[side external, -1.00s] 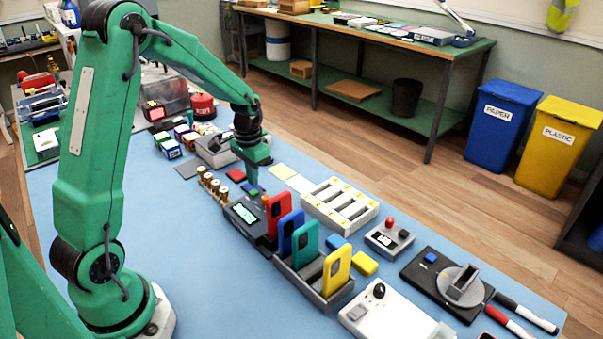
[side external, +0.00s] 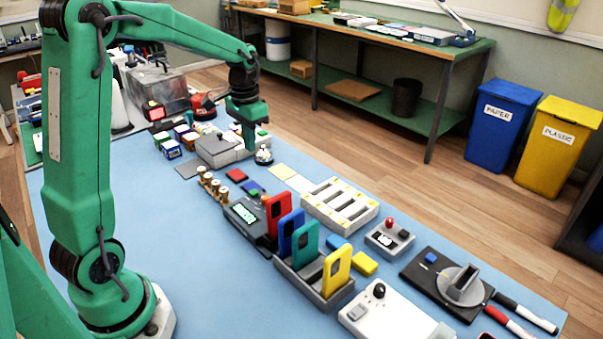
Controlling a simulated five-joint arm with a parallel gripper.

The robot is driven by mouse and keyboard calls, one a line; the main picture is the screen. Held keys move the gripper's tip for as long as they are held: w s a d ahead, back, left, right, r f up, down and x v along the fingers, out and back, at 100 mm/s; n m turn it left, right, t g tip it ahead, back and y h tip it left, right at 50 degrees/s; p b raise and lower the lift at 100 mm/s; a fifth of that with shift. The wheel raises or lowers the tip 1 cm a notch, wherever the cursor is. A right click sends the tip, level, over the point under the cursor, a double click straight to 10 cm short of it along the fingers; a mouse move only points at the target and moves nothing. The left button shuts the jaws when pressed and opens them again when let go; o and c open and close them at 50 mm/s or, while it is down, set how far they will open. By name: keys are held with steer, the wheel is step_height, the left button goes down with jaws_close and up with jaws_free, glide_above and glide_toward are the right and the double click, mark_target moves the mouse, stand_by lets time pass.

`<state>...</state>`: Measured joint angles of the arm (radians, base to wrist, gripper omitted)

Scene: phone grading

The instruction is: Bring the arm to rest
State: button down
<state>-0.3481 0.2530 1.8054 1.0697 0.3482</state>
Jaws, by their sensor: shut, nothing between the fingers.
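My green arm stands at the left of the blue work mat (side external: 215,275) and reaches over it toward the back. My gripper (side external: 251,147) points down above the back part of the mat, beside a grey box (side external: 215,149) and close to a small round metallic item (side external: 264,155). The fingers look shut and hold nothing that I can see. I cannot tell whether the tips touch anything.
Red, blue, teal and yellow phone cases (side external: 337,270) stand upright in a grey rack (side external: 300,283). A dark device with a screen (side external: 243,214), a white slotted tray (side external: 340,203) and small coloured boxes (side external: 171,149) also stand on the mat. Space above the mat's middle is free.

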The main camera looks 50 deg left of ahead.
stand_by(0.5)
steer(key=s+d+r+t, duration=0.2)
steer(key=s+d+r, duration=0.1)
steer(key=s+d, duration=0.4)
steer(key=s+d+r+t, duration=0.3)
steer(key=s+d, duration=0.4)
steer(key=s, duration=0.4)
steer(key=shift+d+r, duration=0.35)
steer(key=shift+r, duration=0.25)
